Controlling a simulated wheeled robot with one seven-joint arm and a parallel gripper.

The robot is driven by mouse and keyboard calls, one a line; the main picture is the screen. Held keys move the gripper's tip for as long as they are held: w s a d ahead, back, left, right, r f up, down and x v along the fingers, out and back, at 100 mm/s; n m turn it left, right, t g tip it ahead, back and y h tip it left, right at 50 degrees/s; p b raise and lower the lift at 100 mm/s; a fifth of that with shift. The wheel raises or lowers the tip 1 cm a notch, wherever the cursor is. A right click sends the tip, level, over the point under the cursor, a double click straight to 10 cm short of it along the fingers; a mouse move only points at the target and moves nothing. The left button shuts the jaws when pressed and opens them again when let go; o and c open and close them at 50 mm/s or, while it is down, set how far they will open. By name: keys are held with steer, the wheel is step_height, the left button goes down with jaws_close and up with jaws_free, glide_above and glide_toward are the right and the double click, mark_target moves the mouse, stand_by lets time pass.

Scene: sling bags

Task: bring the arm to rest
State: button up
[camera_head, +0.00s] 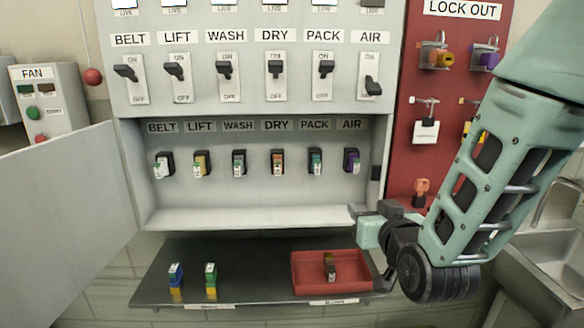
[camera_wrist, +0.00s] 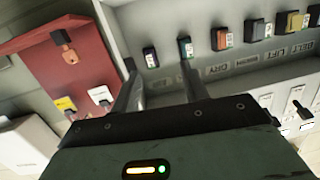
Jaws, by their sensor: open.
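My gripper (camera_head: 362,218) is at the lower right of the cabinet in the head view, just above the right end of the lower shelf. My green arm reaches down to it from the upper right. In the wrist view the two dark fingers of my gripper (camera_wrist: 157,72) stand apart with nothing between them. It is open and empty, and appears clear of the fuses in the cabinet. In the head view the arm hides part of the red board and what lies behind it.
Two small block stacks stand farther left. The open cabinet (camera_head: 250,216) holds a row of fuses below switches. A red lock-out board (camera_head: 398,150) and sink (camera_head: 550,262) are right.

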steer(key=s+a+f+n+g+y, duration=0.2)
steer(key=s+a+f+g+y, duration=0.15)
steer(key=s+a+g, duration=0.25)
steer(key=s+d+f+n+g+h, duration=0.1)
steer(key=s+n+g+h, duration=0.3)
steer(key=s+g, duration=0.6)
steer(key=s+d+n, duration=0.1)
steer(key=s, duration=1.1)
steer(key=shift+s+f, duration=0.15)
steer(key=shift+f, duration=0.1)
steer(key=shift+c, duration=0.4)
